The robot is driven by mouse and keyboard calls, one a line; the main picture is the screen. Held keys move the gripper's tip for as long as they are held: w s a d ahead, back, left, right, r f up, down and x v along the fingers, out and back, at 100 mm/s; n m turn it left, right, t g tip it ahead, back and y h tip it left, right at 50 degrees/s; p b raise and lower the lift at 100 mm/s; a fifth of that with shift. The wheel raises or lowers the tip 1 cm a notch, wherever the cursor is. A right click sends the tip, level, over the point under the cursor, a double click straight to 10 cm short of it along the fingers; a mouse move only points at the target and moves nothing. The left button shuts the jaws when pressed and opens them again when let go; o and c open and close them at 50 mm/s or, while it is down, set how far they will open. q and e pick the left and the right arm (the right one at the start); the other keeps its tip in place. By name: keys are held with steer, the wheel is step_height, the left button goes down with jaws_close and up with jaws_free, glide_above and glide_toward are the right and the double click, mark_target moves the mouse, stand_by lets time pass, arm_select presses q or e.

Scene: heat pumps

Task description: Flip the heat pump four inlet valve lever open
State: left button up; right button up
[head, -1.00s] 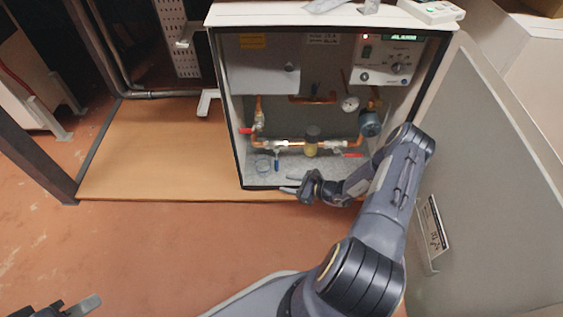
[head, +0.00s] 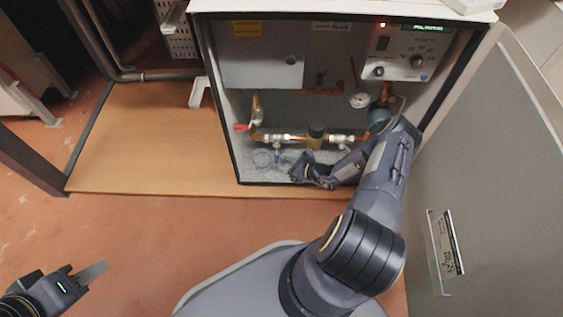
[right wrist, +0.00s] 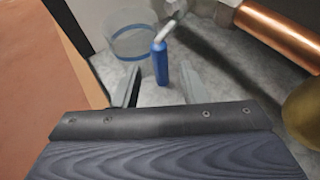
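A valve lever with a blue grip (right wrist: 160,62) hangs from the copper pipework low in the open heat pump cabinet; it shows small in the head view (head: 277,156). My right gripper (head: 293,167) is inside the cabinet, just right of and below this lever. In the right wrist view its two fingers (right wrist: 160,88) are apart, with the blue grip standing between and beyond their tips; contact cannot be told. A red lever (head: 242,127) sticks out left of the pipe. My left gripper (head: 82,274) is low at the left, away from the cabinet; its finger gap is unclear.
A clear beaker with a blue band (right wrist: 133,43) stands left of the blue lever on the cabinet floor. Copper pipe (right wrist: 285,35) and a brass part (right wrist: 302,115) lie close on the right. The open cabinet door (head: 480,180) borders my right arm.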

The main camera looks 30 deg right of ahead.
steer(key=shift+x, duration=1.1)
steer(key=shift+c, duration=0.3)
jaws_close()
